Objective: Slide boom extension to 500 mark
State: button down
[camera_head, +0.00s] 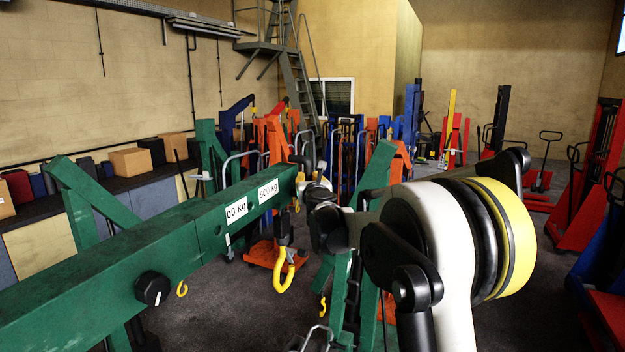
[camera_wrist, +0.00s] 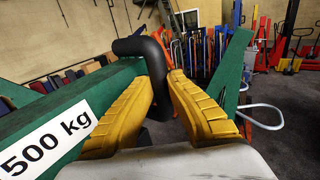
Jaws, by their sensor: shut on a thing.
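The green boom (camera_head: 190,242) runs from the lower left to the middle of the head view. Two white labels are on its side, a partly covered one ending in "00 kg" (camera_head: 236,210) and "500 kg" (camera_head: 268,191). The 500 kg label also shows in the wrist view (camera_wrist: 48,146). A black bent handle (camera_wrist: 152,62) sits at the boom's end. My gripper (camera_wrist: 160,88) has its yellow fingers on either side of this handle, shut on it. In the head view my gripper (camera_head: 312,190) is at the boom's tip, small and partly hidden by my arm.
A black knob (camera_head: 152,288) is on the boom's near side. A yellow hook (camera_head: 282,272) hangs below its tip. Other lifting equipment stands behind, with a red stacker (camera_head: 598,175) at the right. Boxes (camera_head: 130,161) line the left wall. Some dark floor is clear.

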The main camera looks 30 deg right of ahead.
jog(key=s+a+b, duration=0.1)
jog(key=s+a, duration=0.4)
jog(key=a, duration=0.1)
jog(key=shift+a+b, duration=0.3)
jog(key=shift+a, duration=0.05)
jog(key=c, duration=1.6)
grip_release()
jog(key=shift+s+a+r, duration=0.1)
jog(key=shift+s+r, duration=0.1)
jog(key=shift+r, duration=0.05)
jog(key=shift+c, duration=0.2)
jog(key=o, duration=0.4)
jog(key=shift+w+a, duration=0.15)
jog(key=shift+a, duration=0.15)
jog(key=v, duration=1.1)
jog(key=shift+s+d+f, duration=0.15)
jog(key=shift+s+d, duration=0.1)
jog(key=shift+d, duration=0.05)
